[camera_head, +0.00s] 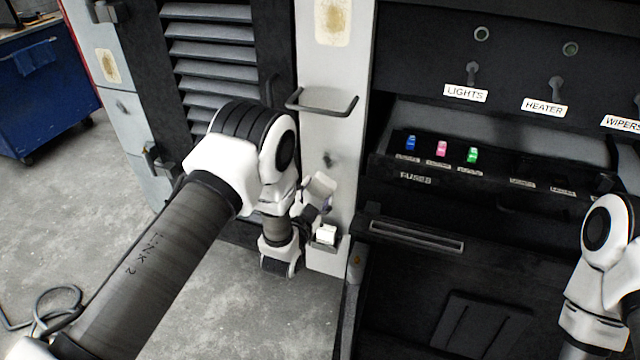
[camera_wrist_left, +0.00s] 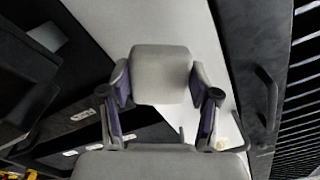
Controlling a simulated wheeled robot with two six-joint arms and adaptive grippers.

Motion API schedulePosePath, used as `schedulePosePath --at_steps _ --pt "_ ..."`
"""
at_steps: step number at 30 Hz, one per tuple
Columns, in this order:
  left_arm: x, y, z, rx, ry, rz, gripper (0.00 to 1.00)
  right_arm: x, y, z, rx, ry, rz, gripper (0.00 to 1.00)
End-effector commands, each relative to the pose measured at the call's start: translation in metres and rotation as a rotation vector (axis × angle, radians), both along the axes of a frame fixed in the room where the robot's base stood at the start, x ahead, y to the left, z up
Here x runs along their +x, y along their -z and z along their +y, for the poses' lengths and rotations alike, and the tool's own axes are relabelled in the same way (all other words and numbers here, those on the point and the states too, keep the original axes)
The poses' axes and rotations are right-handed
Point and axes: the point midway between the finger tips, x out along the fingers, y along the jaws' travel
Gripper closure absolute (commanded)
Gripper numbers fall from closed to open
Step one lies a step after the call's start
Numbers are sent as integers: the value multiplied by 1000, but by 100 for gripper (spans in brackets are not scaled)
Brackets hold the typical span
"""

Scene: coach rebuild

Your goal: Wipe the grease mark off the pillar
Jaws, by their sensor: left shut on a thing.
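The white pillar (camera_head: 318,135) stands upright in the middle of the head view. A small dark smudge (camera_head: 328,160) shows on its face below a wire rail; it looks like the grease mark. My left gripper (camera_head: 312,208) is low in front of the pillar, below the smudge. In the left wrist view, my left gripper (camera_wrist_left: 159,85) is shut on a pale grey block (camera_wrist_left: 160,73), held between both fingertips. The pillar fills the background there, but I cannot tell whether the block touches it. My right gripper is out of view.
A wire rail (camera_head: 322,102) sticks out from the pillar above the smudge. A small white object (camera_head: 326,235) sits low at the pillar. A dark fuse panel (camera_head: 480,165) is to the right, a louvred panel (camera_head: 208,50) to the left. Grey floor (camera_head: 60,215) is open at left.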

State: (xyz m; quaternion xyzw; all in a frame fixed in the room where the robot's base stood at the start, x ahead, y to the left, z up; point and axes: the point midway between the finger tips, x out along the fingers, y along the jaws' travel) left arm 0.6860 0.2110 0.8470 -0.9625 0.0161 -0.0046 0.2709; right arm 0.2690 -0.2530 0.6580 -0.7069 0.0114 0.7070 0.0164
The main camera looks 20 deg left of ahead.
Motion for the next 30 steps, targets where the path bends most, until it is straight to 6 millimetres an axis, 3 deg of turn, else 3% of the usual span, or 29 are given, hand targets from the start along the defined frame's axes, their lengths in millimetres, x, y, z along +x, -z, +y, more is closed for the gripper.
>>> schedulePosePath --at_steps 8,18,30 --pt "-2 0 0 0 1 -1 66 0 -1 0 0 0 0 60" --pt "-30 -1 1 0 1 -1 66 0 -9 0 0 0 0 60" --pt "-30 0 1 0 0 -1 66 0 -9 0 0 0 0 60"
